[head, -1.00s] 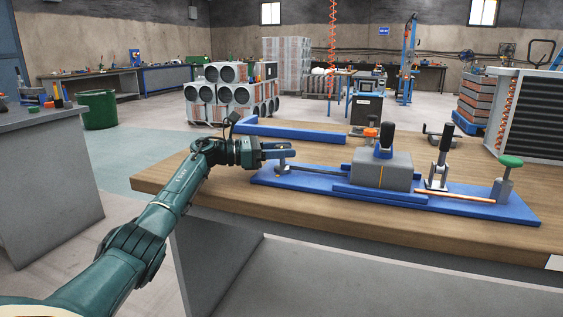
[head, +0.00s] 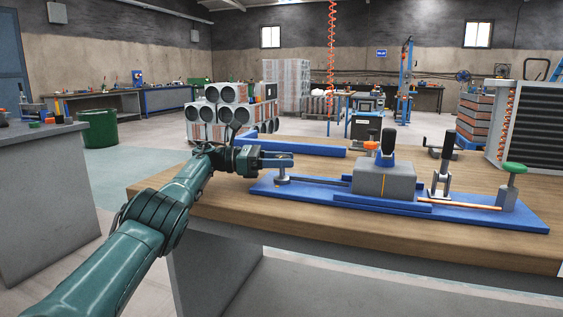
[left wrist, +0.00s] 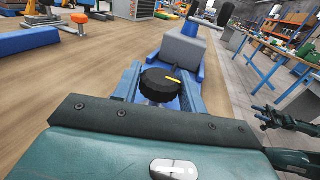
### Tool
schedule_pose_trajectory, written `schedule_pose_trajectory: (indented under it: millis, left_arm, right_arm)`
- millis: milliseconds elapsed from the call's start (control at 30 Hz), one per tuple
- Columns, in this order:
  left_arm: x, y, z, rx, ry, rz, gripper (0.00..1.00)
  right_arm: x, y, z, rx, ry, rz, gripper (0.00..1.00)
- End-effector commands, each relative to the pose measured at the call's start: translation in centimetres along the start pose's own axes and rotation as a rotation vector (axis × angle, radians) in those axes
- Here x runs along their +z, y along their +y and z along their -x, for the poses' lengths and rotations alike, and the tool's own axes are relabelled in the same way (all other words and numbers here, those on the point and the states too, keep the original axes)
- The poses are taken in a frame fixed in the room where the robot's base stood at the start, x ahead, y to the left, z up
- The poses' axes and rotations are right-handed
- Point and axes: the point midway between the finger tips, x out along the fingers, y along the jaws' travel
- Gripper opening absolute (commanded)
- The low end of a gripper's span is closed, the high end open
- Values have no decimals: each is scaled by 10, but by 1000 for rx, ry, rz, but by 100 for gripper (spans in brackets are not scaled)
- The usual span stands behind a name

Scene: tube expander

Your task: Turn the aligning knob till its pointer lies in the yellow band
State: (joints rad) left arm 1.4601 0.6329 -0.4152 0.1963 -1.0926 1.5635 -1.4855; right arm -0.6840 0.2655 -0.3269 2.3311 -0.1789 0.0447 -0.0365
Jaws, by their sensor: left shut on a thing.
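My left gripper (head: 285,161) reaches in from the left over the left end of the blue fixture base (head: 340,205). It is shut on the aligning knob (left wrist: 158,88), which is round and black in the left wrist view. A short yellow line (left wrist: 173,80) marks the knob's top, pointing to the right. The blue fingers lie on both sides of the knob. Below the gripper stands a short grey post (head: 283,176) with a small yellow mark (head: 277,184) near its foot. Whether the pointer lies in the yellow band cannot be made out. My right gripper (left wrist: 266,116) seems to show, dark and small.
A grey block (head: 375,180) with a black-handled clamp stands mid-fixture. A toggle clamp (head: 442,180), an orange tube (head: 470,204) and a green-knobbed post (head: 512,185) are to its right. A blue bar (head: 300,147) lies behind. The wooden table's (head: 220,207) front strip is clear.

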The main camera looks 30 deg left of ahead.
Motion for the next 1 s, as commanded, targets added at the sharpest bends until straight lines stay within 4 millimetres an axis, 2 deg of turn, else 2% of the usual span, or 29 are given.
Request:
schedule_pose_trajectory:
  millis: [267,300,533,1000]
  left_arm:
    - [2,0,-1,1,-4,-2,19]
    - [2,0,-1,0,-5,-2,45]
    - [1,0,-1,-1,-3,-1,63]
    - [0,-1,-1,-4,-2,-1,63]
  right_arm:
    - [0,0,0,0,0,0,36]
    - [0,0,0,0,0,0,36]
    - [0,0,0,0,-1,0,36]
    - [1,0,0,0,1,1,36]
